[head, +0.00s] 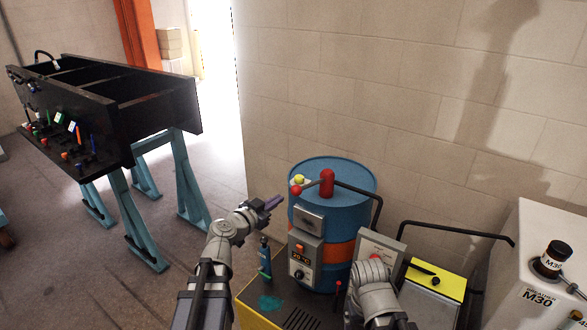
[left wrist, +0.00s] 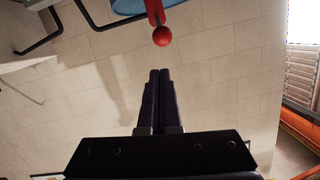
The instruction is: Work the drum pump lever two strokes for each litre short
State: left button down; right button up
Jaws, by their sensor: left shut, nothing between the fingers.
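The blue drum (head: 363,190) with an orange band stands against the wall. On its lid is a red pump body (head: 327,180). The pump's lever ends in a red ball knob (head: 296,190) at the lid's left edge; the knob also shows in the left wrist view (left wrist: 161,36). My left gripper (head: 277,201) is shut and empty, left of the drum and just short of the knob. In the left wrist view its closed fingertips (left wrist: 159,72) point toward the knob, apart from it. My right arm is in front of the drum's right side; its fingers are hidden.
A grey box with a small display (head: 306,255) is on the drum's front. A dark bottle (head: 264,258) stands left of it. A black bench (head: 150,110) stands at far left.

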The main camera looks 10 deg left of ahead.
pick_arm(q)
jog(key=r+p, duration=0.2)
jog(key=r, duration=0.1)
jog(key=r+p, duration=0.1)
jog(key=shift+w+d+r, duration=0.3)
pick_arm(e)
notch_tip(320, 180, up, 5)
jog(key=shift+f, duration=0.2)
pick_arm(q)
jog(key=b, duration=0.2)
send_over(294, 187)
jog(key=s, duration=0.3)
notch_tip(294, 187, down, 2)
jog(key=f+b, duration=0.2)
jog(key=w+f+b, duration=0.1)
jog(key=f+b, duration=0.1)
jog(key=shift+d, duration=0.2)
pick_arm(e)
notch_tip(294, 187, down, 6)
pick_arm(q)
jog(key=shift+s+f, duration=0.15)
pick_arm(e)
jog(key=shift+f, duration=0.1)
